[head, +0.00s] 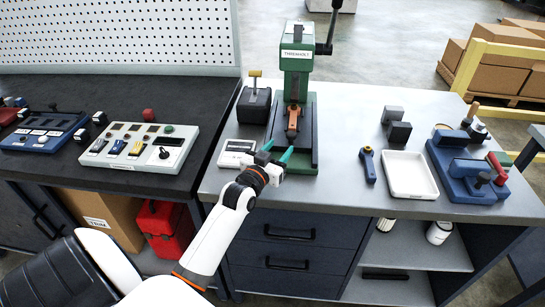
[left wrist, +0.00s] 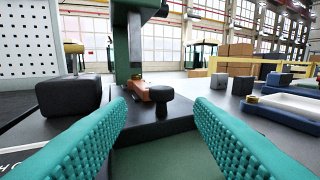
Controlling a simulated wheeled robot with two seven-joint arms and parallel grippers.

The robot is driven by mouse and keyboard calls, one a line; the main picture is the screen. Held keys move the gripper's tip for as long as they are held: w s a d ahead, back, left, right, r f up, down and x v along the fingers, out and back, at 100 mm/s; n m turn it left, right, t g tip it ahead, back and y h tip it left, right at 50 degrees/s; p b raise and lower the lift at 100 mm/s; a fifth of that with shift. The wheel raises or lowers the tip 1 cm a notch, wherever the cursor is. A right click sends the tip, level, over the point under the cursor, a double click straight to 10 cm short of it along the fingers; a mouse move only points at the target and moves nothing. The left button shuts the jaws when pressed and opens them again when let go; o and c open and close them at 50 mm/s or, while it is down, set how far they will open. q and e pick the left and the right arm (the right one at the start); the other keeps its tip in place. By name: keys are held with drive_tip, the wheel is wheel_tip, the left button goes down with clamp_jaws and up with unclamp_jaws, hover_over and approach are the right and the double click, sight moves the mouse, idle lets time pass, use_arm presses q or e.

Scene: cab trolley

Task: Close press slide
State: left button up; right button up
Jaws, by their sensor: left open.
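The green bench press (head: 297,62) stands upright on the grey worktop, with a dark lever at its upper right. Its dark base (head: 307,112) reaches toward the front edge. A copper-brown part (head: 292,118) sits low under the press head; it also shows in the left wrist view (left wrist: 139,87). My left gripper (head: 277,152) is open at the front of the press.
A black block with a brass-topped handle (head: 254,100) and a white box (head: 236,153) stand left of the press. A blue-handled tool (head: 368,165), a white tray (head: 410,176) and a blue fixture (head: 465,165) are to the right. Worktop between press and tool is clear.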

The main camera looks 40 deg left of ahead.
use_arm(q)
drive_tip(key=shift+s+d, duration=0.15)
drive_tip(key=shift+s, duration=0.7)
drive_tip(key=shift+s+d, duration=0.1)
drive_tip(key=shift+s, duration=0.7)
